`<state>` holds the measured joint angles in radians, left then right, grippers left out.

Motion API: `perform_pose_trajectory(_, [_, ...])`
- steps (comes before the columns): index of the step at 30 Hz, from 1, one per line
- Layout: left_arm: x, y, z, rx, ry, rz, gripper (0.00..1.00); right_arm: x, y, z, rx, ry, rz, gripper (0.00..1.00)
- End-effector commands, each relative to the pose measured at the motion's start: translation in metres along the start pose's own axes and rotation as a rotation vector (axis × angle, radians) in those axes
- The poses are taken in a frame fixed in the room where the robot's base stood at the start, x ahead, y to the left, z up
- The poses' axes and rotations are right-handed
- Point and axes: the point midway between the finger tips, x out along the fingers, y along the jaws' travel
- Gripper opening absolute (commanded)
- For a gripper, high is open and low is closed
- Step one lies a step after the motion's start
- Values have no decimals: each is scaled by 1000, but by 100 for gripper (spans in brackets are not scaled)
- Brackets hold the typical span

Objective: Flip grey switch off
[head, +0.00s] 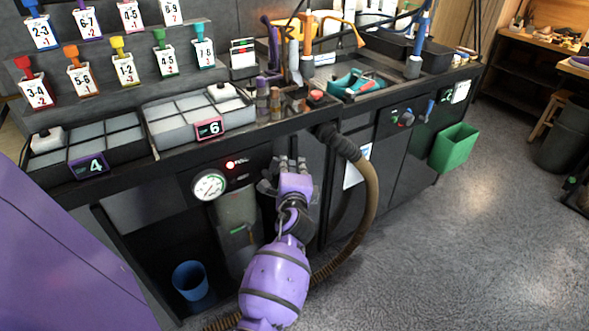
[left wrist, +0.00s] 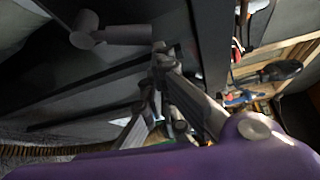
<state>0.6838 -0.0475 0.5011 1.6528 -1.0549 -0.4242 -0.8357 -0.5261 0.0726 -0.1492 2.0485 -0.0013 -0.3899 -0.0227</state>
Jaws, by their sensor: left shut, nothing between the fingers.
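My left gripper (head: 288,163) is shut and empty in front of the black cabinet below the counter, just right of a small panel with a lit red light (head: 230,165). In the left wrist view its fingertips (left wrist: 160,50) are close together, near a dark panel edge. A grey lever-like piece with a round end (left wrist: 88,30) shows up and left of the fingertips there. It looks like the grey switch, and a gap shows between its round end and the fingers. In the head view I cannot make the switch out clearly; the gripper may hide it. My right gripper is not in view.
A round pressure gauge (head: 209,185) sits left of the red light. A thick brown hose (head: 371,200) curves down right of my gripper. The counter above holds grey trays (head: 185,115) and tools. A blue bin (head: 190,281) stands below. Open floor lies to the right.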

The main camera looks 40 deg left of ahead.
Motion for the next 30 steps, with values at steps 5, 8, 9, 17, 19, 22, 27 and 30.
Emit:
perform_pose_trajectory(5, [-4,4,7,-101,-2,-59,0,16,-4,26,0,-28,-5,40])
perform_pose_trajectory(8, [-7,2,12,-182,-2,-106,0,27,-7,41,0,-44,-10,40])
perform_pose_trajectory(9, [-8,1,14,-215,-2,-125,0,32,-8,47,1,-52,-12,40])
perform_pose_trajectory(17, [-16,-5,28,-410,-3,-237,0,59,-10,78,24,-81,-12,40])
perform_pose_trajectory(19, [-18,-7,31,-456,-4,-262,0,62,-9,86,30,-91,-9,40])
perform_pose_trajectory(22, [-21,-10,36,-512,-3,-294,0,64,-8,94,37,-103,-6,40])
perform_pose_trajectory(27, [-24,-14,42,-522,-2,-306,0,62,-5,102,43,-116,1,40])
perform_pose_trajectory(30, [-25,-15,44,-522,-1,-307,0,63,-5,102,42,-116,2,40])
